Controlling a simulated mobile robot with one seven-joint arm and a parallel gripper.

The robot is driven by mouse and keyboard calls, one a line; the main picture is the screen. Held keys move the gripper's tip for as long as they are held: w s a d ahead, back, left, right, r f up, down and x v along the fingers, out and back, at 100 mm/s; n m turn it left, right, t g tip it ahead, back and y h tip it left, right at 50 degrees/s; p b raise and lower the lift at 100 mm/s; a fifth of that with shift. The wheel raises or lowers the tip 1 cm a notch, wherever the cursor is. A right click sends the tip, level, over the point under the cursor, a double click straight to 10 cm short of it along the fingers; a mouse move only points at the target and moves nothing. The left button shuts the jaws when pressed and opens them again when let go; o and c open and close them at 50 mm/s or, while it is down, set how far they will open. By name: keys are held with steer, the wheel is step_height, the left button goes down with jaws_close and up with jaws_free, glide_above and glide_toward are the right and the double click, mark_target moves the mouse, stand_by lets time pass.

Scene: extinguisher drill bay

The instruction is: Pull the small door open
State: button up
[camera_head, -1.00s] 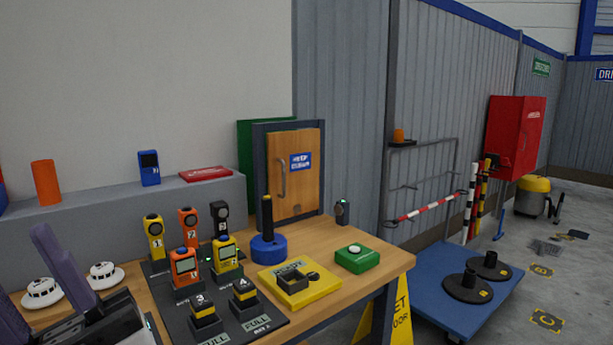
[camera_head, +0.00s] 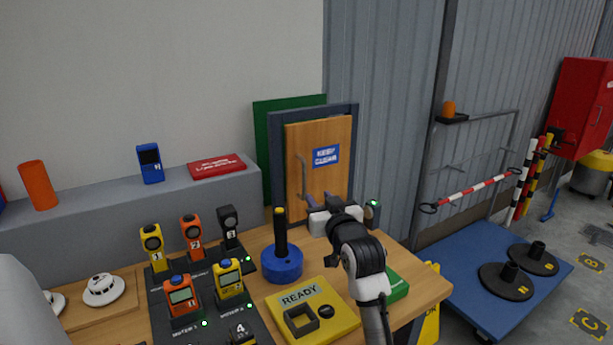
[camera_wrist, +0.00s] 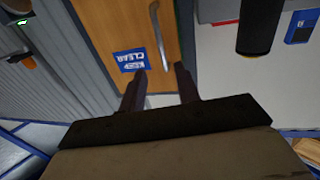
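The small door (camera_head: 334,178) is a wooden panel in a dark grey frame (camera_head: 270,165) at the back of the bench, and it looks closed. It has a blue KEEP CLEAR sign (camera_head: 326,156) and a grey vertical bar handle (camera_head: 303,174) near its left edge. My gripper (camera_head: 318,200) is in front of the door's lower part, near the handle's lower end. In the wrist view, my gripper (camera_wrist: 161,70) is open, its two dark fingers apart. The handle (camera_wrist: 160,35) appears between and just beyond the fingertips; I cannot tell whether they touch it.
A blue round base with a black post (camera_head: 282,262) stands left of my arm. A yellow READY block (camera_head: 330,325) and a green block (camera_head: 397,285) are near the bench's front. Several detectors (camera_head: 190,240) fill the left side. A blue platform (camera_head: 450,265) stands right.

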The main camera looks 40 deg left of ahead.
mark_target(304, 179)
steer(key=p+x, duration=0.3)
steer(key=x, duration=0.7)
steer(key=shift+w+a+r, duration=0.1)
steer(key=shift+a, duration=0.15)
steer(key=shift+c, duration=0.2)
jaws_close()
